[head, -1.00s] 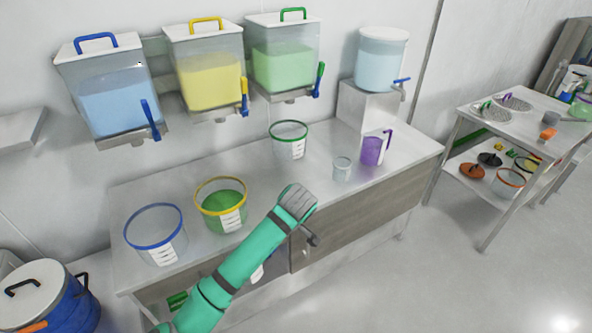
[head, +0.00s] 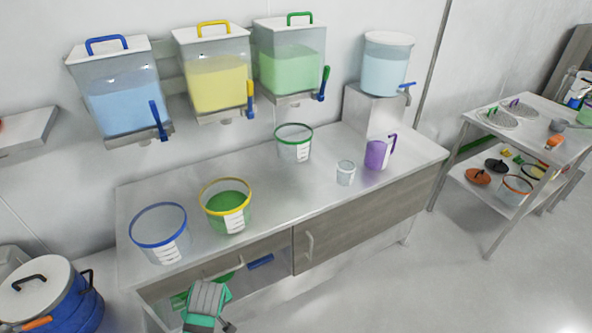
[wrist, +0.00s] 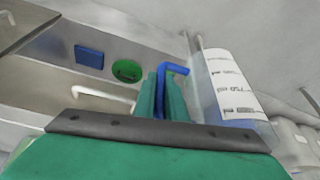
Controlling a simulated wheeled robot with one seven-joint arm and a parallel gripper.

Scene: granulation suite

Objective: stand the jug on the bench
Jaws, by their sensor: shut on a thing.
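A clear jug (wrist: 225,85) with a blue handle and a white printed label shows in the wrist view, slightly tilted in the picture. My gripper (wrist: 163,95) is shut on its blue handle, and the jug's body is to the right of the fingers. In the head view only part of my arm shows at the bottom, and I cannot make out the held jug there. The bench (head: 270,215) is a pale worktop along the wall. A purple jug (head: 378,154) stands on it at the right.
A blue-rimmed tub (head: 160,233), a yellow-rimmed tub (head: 227,206), a green-rimmed tub (head: 294,143) and a small clear beaker (head: 346,173) stand on the bench. Bare top lies between the tubs and the beaker. Below is an open space with a blue item (head: 260,261).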

